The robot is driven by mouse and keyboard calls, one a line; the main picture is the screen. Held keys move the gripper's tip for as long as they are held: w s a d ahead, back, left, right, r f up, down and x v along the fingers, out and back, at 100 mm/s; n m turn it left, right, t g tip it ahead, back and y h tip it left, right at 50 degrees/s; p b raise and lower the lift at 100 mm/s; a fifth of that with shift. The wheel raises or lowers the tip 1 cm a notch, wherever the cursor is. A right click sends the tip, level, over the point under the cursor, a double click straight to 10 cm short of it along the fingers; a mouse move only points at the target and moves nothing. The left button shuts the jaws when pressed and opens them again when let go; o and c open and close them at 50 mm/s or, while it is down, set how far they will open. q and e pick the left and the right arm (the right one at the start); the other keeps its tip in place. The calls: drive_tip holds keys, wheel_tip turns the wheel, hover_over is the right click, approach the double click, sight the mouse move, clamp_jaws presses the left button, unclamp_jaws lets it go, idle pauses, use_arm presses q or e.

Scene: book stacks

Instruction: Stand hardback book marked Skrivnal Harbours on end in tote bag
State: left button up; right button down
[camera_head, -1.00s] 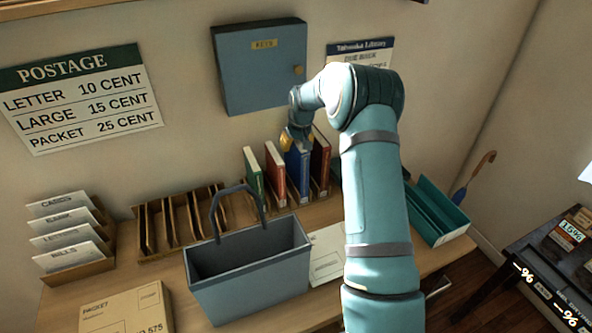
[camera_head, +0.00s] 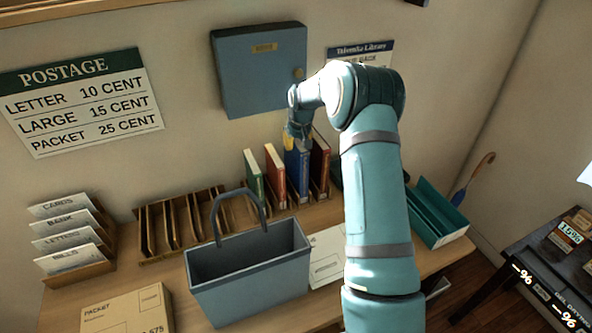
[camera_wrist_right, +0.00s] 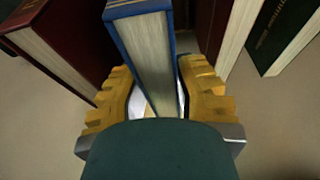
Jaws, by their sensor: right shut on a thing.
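A blue hardback book (camera_head: 298,172) stands upright in a wooden rack at the back of the table, between a red book and a dark red one. My right gripper (camera_head: 297,140) is at its top. In the right wrist view my right gripper (camera_wrist_right: 157,100) has its yellow fingers on either side of the blue book (camera_wrist_right: 150,60), shut on it. I cannot read its title. The blue-grey tote bag (camera_head: 250,275) stands open and apparently empty in front of the rack, its handle upright. My left gripper is not in view.
Red (camera_head: 275,175), green (camera_head: 254,174) and dark red (camera_head: 320,165) books stand beside the blue one. An empty slotted rack (camera_head: 180,222), letter holder (camera_head: 75,270), parcel (camera_head: 125,310) and teal tray (camera_head: 440,225) surround the bag. White paper (camera_head: 327,255) lies right of it.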

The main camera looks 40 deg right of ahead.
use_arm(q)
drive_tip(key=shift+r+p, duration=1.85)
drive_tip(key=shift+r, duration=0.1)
use_arm(e)
drive_tip(key=shift+r, duration=3.4)
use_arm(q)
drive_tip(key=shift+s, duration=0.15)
use_arm(e)
drive_tip(key=shift+f, duration=0.1)
